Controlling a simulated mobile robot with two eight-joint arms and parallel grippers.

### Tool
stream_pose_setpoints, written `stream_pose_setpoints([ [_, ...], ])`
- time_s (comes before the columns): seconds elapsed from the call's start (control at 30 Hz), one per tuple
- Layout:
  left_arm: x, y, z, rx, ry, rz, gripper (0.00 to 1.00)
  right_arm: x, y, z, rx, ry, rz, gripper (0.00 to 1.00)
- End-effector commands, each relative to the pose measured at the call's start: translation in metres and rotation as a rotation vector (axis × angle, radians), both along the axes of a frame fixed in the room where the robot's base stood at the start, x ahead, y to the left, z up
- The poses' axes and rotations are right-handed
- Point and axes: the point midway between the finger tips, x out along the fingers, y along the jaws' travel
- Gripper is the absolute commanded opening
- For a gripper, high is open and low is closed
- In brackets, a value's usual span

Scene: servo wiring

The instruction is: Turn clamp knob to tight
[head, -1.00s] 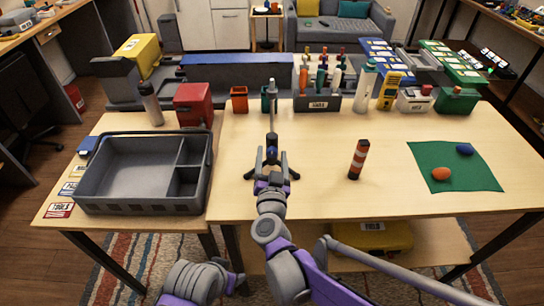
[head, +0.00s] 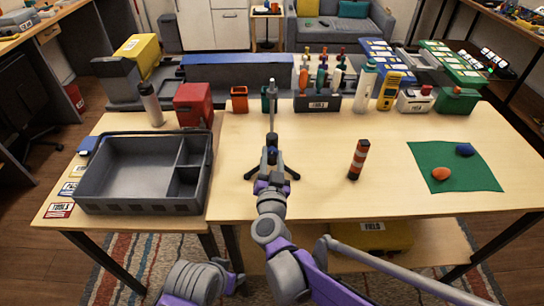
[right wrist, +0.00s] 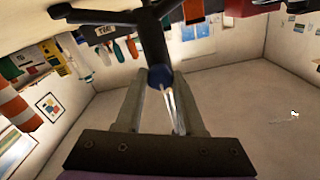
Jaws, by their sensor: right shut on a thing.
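A dark clamp stand (head: 250,173) with splayed feet and a thin upright post (head: 272,117) stands on the table left of centre. Its clamp knob shows as a blue round end (right wrist: 160,76) on a dark arm in the right wrist view. In the head view, the knob (head: 271,140) is small and low on the post. My right gripper (head: 270,158) reaches in from the front. In the right wrist view, its grey fingers (right wrist: 161,88) are shut on the knob. The knob's setting cannot be read. My left gripper is out of view.
A grey divided tray (head: 130,203) stands left of the stand. A green mat (head: 480,177) with orange and blue lumps lies far right. Bins, a screwdriver rack (head: 318,103) and boxes line the back.

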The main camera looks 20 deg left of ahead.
Motion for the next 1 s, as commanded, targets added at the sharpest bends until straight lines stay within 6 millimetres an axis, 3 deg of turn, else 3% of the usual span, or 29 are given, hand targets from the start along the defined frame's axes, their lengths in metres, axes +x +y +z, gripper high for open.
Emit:
stream_pose_setpoints([
  [0.27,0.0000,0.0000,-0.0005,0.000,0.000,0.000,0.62,-0.0002,-0.0001,-0.0001,0.149,0.039,0.000,0.00],
  [1.0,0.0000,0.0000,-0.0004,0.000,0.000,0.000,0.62,0.0000,-0.0002,-0.0003,0.820,0.216,0.000,0.00],
])
